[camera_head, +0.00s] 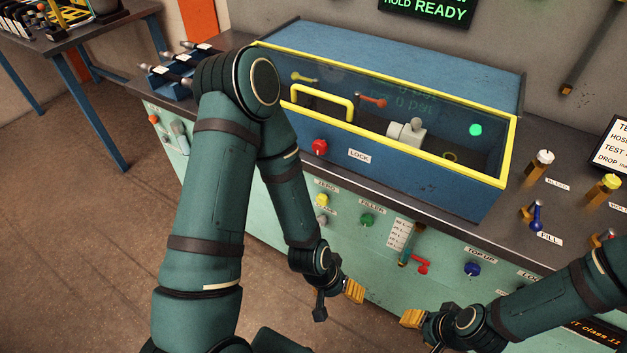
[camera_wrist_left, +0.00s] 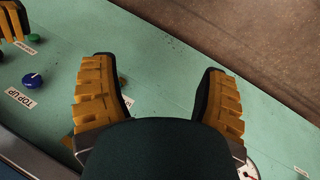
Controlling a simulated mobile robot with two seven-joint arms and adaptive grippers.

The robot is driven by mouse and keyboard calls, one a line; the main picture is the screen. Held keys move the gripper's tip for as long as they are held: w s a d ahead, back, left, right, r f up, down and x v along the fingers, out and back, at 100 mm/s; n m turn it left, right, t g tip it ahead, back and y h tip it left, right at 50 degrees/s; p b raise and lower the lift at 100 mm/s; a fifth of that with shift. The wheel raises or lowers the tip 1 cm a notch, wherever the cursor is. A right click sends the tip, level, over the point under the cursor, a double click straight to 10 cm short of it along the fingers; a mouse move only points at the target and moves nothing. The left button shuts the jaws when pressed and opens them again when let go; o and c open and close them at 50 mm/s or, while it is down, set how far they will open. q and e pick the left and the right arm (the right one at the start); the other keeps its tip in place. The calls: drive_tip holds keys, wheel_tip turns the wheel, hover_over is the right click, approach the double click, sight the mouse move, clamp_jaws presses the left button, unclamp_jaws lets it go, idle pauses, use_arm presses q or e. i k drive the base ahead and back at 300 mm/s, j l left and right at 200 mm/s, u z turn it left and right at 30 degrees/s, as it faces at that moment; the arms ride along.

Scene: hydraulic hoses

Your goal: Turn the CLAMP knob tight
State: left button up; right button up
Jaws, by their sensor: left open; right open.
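A pale knob (camera_head: 321,220) sits on the green front panel (camera_head: 290,218), below a yellow knob (camera_head: 322,199). The small label between them may read CLAMP, but it is too small to read surely. My left gripper (camera_head: 338,300) is open and empty, below and slightly right of these knobs, apart from them. In the left wrist view its spread yellow-padded fingers (camera_wrist_left: 160,92) show nothing between them but panel. My right gripper (camera_head: 425,330) is open and empty, low at the right. One of its fingers shows at the wrist view's upper left corner.
A green FILLER knob (camera_head: 366,220), a red lever (camera_head: 422,267) and a blue TOPUP knob (camera_head: 472,269) are on the panel. Above stands a blue box (camera_head: 440,185) with a yellow-framed clear lid and a red LOCK knob (camera_head: 319,147). Open floor lies at the left.

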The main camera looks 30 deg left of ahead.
sight(323, 219)
drive_tip(key=z, duration=1.85)
drive_tip(key=u, duration=2.65)
drive_tip(key=j+z, duration=0.3)
drive_tip(key=z, duration=0.15)
drive_tip(key=i+j+z, duration=0.1)
drive_tip(key=j+z, duration=0.2)
drive_tip(key=z, duration=0.15)
